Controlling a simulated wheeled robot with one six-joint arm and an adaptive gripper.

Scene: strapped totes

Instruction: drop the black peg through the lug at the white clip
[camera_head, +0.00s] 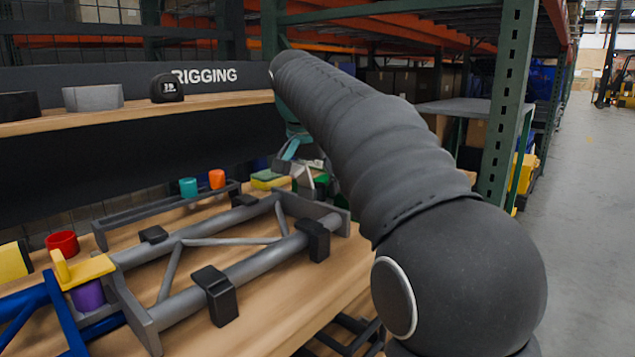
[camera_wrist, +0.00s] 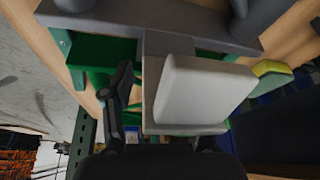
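A pale white block, which looks like the white clip (camera_wrist: 200,92), fills the middle of the wrist view, beside green and grey frame parts. In the head view a whitish piece (camera_head: 305,178) shows at the far end of the table, partly behind my arm. My gripper (camera_wrist: 160,115) is close to the white clip. One dark finger stands left of the clip with a gap between them; the other is mostly hidden behind the clip. I cannot make out the black peg or the lug's hole, nor whether anything is held.
A grey tubular frame (camera_head: 265,268) with black clips lies across the table. A yellow clip (camera_head: 82,270) sits over a purple cylinder on a blue frame at left. Red (camera_head: 62,242), teal (camera_head: 188,187) and orange (camera_head: 217,179) cylinders stand behind. A shelf (camera_head: 140,107) runs above; a green rack post (camera_head: 508,100) is at right.

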